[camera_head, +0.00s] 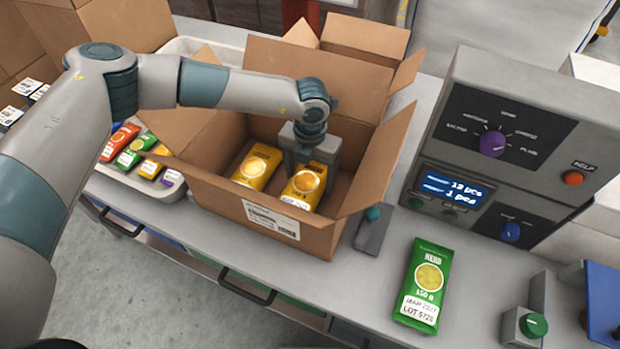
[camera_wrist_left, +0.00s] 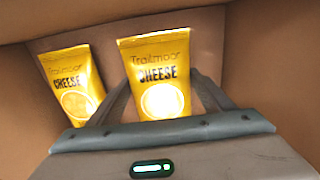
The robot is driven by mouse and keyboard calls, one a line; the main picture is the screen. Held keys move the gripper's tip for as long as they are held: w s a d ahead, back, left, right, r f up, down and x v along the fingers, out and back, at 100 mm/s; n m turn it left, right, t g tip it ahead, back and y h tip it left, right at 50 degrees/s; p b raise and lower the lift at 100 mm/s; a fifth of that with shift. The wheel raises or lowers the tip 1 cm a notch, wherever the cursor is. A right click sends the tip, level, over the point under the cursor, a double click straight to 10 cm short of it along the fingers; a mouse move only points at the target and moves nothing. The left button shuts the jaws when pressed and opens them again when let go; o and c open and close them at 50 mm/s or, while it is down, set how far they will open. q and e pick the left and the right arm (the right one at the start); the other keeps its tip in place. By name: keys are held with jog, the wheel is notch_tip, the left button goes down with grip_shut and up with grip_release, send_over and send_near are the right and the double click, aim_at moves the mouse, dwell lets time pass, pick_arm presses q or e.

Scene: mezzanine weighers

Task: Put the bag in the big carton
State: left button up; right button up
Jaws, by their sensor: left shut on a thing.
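The big carton (camera_head: 318,241) stands open on the counter with its flaps spread. My left gripper (camera_head: 311,166) reaches down inside it and is shut on a yellow cheese bag (camera_head: 303,190). In the left wrist view the same bag (camera_wrist_left: 160,75) stands between the two fingers, its top edge clear. A second yellow cheese bag (camera_head: 257,168) is in the carton to the left, apart from the gripper; it also shows in the wrist view (camera_wrist_left: 74,85). Whether the held bag touches the carton floor cannot be told. My right gripper is not in view.
A green herb bag (camera_head: 427,283) lies on the counter right of the carton. A grey machine with a screen (camera_head: 457,188) stands behind it. A pale tray (camera_head: 169,191) with several coloured bags is at the left, partly behind my arm.

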pick_arm(q)
jog(key=shift+f+p, duration=0.3)
jog(key=shift+f, duration=0.8)
jog(key=shift+f, duration=0.15)
jog(key=o, duration=1.2)
jog(key=shift+c, duration=0.2)
